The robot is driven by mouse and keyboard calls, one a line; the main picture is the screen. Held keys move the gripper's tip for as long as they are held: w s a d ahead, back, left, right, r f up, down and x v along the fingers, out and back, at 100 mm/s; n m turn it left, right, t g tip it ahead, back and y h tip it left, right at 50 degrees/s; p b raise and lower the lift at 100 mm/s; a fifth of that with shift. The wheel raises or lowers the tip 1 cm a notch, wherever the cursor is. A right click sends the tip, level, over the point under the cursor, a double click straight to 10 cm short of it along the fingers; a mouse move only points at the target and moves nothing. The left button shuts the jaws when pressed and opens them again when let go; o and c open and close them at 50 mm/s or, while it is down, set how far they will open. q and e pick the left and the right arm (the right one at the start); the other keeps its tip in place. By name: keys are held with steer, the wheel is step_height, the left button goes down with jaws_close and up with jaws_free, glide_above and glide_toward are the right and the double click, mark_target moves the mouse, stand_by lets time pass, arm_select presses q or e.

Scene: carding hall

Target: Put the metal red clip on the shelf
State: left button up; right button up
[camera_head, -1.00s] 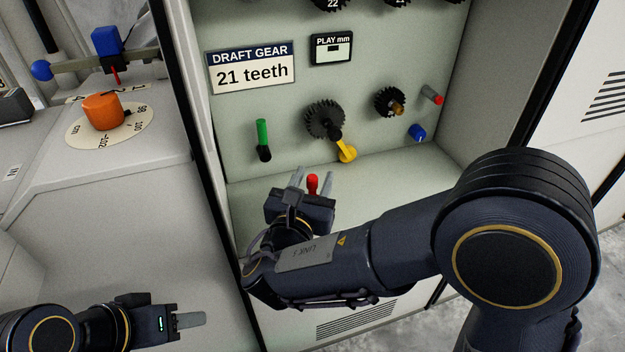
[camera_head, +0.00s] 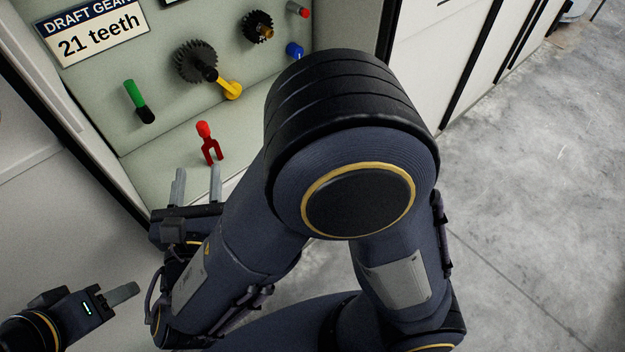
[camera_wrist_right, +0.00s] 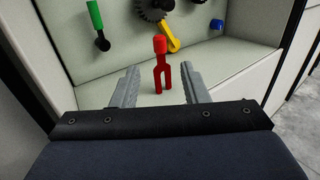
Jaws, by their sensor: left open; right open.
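The red clip (camera_head: 208,142), a forked piece with a rounded head, stands upright on the pale shelf (camera_head: 172,166) at the bottom of the cabinet recess. In the right wrist view the clip (camera_wrist_right: 161,64) stands beyond the fingertips, between their lines, apart from both. My right gripper (camera_head: 196,182) is open and empty, just in front of the shelf, its fingers pointing toward the recess. My left gripper (camera_head: 124,294) is at the lower left, away from the clip, and holds nothing that I can see.
The recess back wall carries a green-handled lever (camera_head: 138,100), a dark gear (camera_head: 195,62), a yellow crank (camera_head: 230,89), a smaller gear (camera_head: 257,27) and a blue knob (camera_head: 294,50). Side walls bound the recess. Grey floor (camera_head: 530,180) lies open at right.

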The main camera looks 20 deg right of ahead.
steer(key=s+d+f+m+g+h, duration=0.1)
steer(key=d+f+m+g, duration=0.2)
steer(key=d+m+g, duration=0.6)
steer(key=s+d+f+m+g+h, duration=0.1)
steer(key=s+d+f+m+g, duration=0.3)
steer(key=d, duration=0.9)
steer(key=s+d+f+m+g+y, duration=0.1)
steer(key=s+d+m+g+y, duration=0.3)
steer(key=m, duration=0.5)
steer(key=s+r+m+t+y, duration=0.1)
steer(key=m+y, duration=0.1)
steer(key=m, duration=0.2)
steer(key=s+a+r+m+t+y, duration=0.1)
steer(key=m+t+y, duration=0.1)
steer(key=m, duration=0.2)
steer(key=s+a+r+m+t+y, duration=0.1)
steer(key=m+t+y, duration=0.1)
steer(key=m, duration=0.2)
steer(key=shift+a+r+m+y, duration=0.2)
steer(key=shift+m+y, duration=0.1)
steer(key=shift+y, duration=0.1)
